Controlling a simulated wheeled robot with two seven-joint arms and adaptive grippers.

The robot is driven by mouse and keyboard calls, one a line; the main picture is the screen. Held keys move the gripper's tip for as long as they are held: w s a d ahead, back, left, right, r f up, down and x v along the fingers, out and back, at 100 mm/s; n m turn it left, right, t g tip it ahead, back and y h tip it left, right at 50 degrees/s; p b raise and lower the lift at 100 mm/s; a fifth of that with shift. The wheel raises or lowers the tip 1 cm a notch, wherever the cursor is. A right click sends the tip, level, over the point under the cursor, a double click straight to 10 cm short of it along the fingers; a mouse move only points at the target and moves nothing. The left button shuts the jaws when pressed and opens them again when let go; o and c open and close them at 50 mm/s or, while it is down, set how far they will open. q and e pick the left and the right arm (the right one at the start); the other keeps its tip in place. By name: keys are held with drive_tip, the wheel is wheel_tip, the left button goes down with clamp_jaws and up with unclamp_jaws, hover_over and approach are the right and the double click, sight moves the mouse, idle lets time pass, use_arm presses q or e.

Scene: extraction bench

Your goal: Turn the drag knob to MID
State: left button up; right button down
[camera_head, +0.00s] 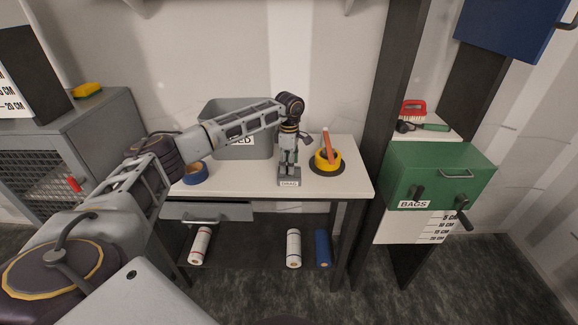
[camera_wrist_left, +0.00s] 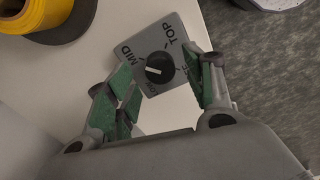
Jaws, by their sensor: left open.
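The drag knob (camera_wrist_left: 160,67) is a round black knob on a grey panel (camera_wrist_left: 146,42), seen in the left wrist view. Its white mark points left, between the MID label and a lower, partly hidden label. TOP is printed at the panel's upper corner. My left gripper (camera_wrist_left: 156,84) is open, with its green-padded fingers on either side of the knob; I cannot tell whether they touch it. In the head view, my left gripper (camera_head: 289,158) points down over the small box labelled DRAG (camera_head: 289,182), hiding the knob. My right gripper is not in view.
A yellow tape roll (camera_head: 328,160) with an orange stick stands right of the box. A blue tape roll (camera_head: 195,173) and a grey bin (camera_head: 240,150) are to the left. The bench's (camera_head: 347,182) front right is clear. A green BAGS cabinet (camera_head: 440,172) stands beyond the dark post.

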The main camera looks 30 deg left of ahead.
use_arm(q)
wheel_tip(320, 180, up, 11)
drive_tip(key=shift+f, duration=0.15)
idle(0.4)
idle(0.5)
